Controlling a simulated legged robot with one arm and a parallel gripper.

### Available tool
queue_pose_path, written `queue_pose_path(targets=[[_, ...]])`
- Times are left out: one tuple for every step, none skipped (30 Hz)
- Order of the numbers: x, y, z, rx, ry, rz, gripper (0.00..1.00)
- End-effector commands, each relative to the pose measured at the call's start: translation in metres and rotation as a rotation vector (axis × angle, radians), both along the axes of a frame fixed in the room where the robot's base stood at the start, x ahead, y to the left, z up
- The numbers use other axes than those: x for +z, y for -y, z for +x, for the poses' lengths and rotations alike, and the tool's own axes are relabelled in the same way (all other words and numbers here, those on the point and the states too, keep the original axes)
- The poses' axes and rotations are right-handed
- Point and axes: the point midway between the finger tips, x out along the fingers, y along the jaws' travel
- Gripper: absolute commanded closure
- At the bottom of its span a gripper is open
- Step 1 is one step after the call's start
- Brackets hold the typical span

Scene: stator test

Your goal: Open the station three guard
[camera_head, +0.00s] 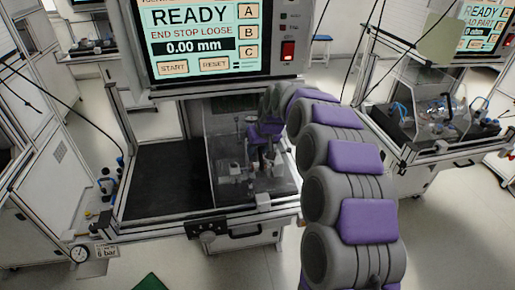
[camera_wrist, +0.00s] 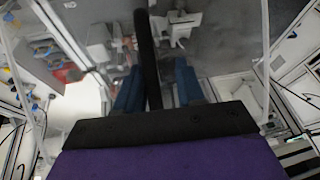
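A station with a dark work bed (camera_head: 165,170) stands ahead in the head view. A see-through guard (camera_head: 222,125) covers the right part of the bed, with small white fixture parts showing through it. No station number is readable. My arm reaches in from the lower right, and my gripper (camera_head: 262,140) is at the guard. In the wrist view my gripper (camera_wrist: 160,68) has two blue fingers spread apart. A long black bar (camera_wrist: 147,50) runs between them, nearer the left finger; a gap shows on its right. I cannot tell whether it touches the left finger.
Above the bed, a screen (camera_head: 205,35) reads READY, END STOP LOOSE, 0.00 mm. A pressure gauge (camera_head: 79,254) sits at the lower left. Another station (camera_head: 440,115) stands at the right. A cabinet (camera_head: 50,165) stands close on the left.

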Motion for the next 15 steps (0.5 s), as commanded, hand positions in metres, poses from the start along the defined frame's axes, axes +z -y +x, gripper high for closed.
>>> queue_pose_path(targets=[[0.0017,0.0022,-0.0009,-0.001,0.000,0.004,0.70],[0.0022,0.0041,-0.0012,0.000,0.000,0.006,0.73],[0.0028,0.0068,-0.0014,-0.001,0.000,0.009,0.77],[0.0033,0.0086,-0.0014,0.000,0.000,0.009,0.80],[0.0035,0.0101,-0.0014,-0.001,0.000,0.012,0.83],[0.0038,0.0113,-0.0014,-0.001,0.000,0.013,0.87],[0.0039,0.0116,-0.0013,-0.001,0.000,0.013,0.89],[0.0039,0.0114,-0.0012,-0.001,0.000,0.013,0.92],[0.0038,0.0105,-0.0011,-0.002,0.001,0.013,0.96],[0.0037,0.0096,-0.0009,-0.001,0.001,0.010,0.99],[0.0035,0.0085,-0.0008,-0.002,0.001,0.009,1.00],[0.0032,0.0072,-0.0005,-0.002,0.002,0.008,1.00],[0.0031,0.0062,-0.0002,-0.002,0.002,0.005,1.00],[0.0029,0.0057,0.0001,-0.002,0.002,0.004,1.00],[0.0028,0.0052,0.0006,-0.003,0.003,0.003,1.00]])
